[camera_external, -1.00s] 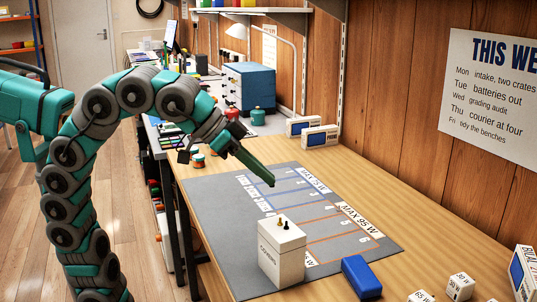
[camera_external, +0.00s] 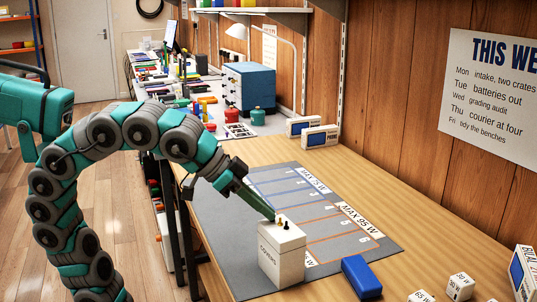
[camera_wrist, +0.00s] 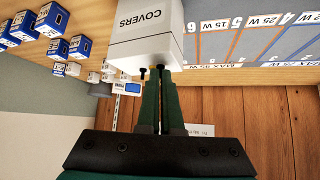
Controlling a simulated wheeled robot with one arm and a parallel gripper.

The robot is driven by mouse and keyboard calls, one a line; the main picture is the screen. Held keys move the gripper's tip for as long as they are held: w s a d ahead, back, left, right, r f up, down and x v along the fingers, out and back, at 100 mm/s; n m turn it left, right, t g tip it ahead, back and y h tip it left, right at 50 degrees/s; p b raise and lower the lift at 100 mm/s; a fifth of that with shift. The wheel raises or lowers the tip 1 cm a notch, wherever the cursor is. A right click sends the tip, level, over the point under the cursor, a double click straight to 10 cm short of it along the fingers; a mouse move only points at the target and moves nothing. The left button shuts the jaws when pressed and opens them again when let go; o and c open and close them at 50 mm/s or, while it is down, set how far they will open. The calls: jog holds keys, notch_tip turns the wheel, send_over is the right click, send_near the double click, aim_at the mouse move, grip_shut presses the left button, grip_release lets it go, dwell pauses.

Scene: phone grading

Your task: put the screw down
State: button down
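A white box (camera_external: 281,262) lettered COVERS stands upright at the near edge of the grey mat. It is also in the wrist view (camera_wrist: 145,38). Two small screw-like pieces show on its top, a dark one (camera_external: 285,226) and a brass-coloured one (camera_external: 279,217). In the wrist view a dark screw (camera_wrist: 143,73) is just left of the fingertips. My gripper (camera_external: 273,217) points down at the box's top, its tips at or very near the brass-coloured piece. In the wrist view its green fingers (camera_wrist: 161,74) are close together; whether they grip a screw is unclear.
The grey mat (camera_external: 225,248) has numbered blue and orange lanes. A blue block (camera_external: 361,277) lies right of the box. White cubes (camera_external: 460,287) and a labelled display box (camera_external: 522,273) are at the near right.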

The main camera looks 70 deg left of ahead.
jog(key=c, duration=1.6)
grip_release()
jog(key=shift+f, duration=0.25)
jog(key=c, duration=1.1)
grip_release()
jog(key=shift+r, duration=0.1)
jog(key=shift+r, duration=0.2)
jog(key=v, duration=1.2)
jog(key=shift+f, duration=0.1)
